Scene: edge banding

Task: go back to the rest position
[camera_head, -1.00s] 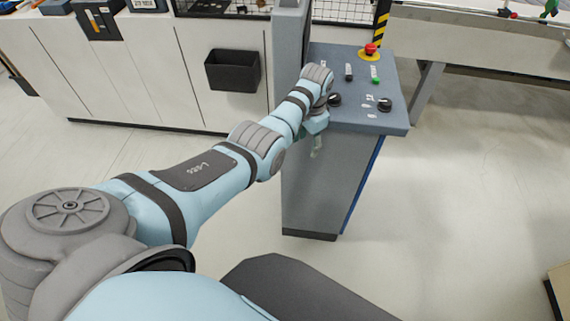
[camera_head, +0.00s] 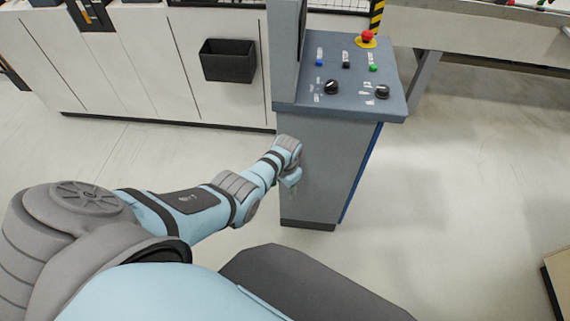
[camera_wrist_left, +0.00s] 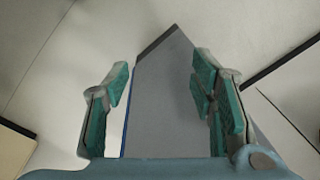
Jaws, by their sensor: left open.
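My left arm reaches in from the left in the head view. Its gripper (camera_head: 292,188) hangs low at the left side of the grey control pedestal (camera_head: 318,170), below the panel top. In the left wrist view the left gripper (camera_wrist_left: 160,85) has its teal finger pads wide apart with nothing held between them. The pedestal's grey side (camera_wrist_left: 160,110) shows behind the gap between the pads. I cannot tell whether the gripper touches the pedestal. My right gripper is not in view.
The panel bears a red emergency button (camera_head: 367,38), a blue button (camera_head: 319,63), a green button (camera_head: 373,68) and black knobs (camera_head: 331,87). A white cabinet with a black bin (camera_head: 228,61) stands behind. Pale floor (camera_head: 450,190) is clear at right.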

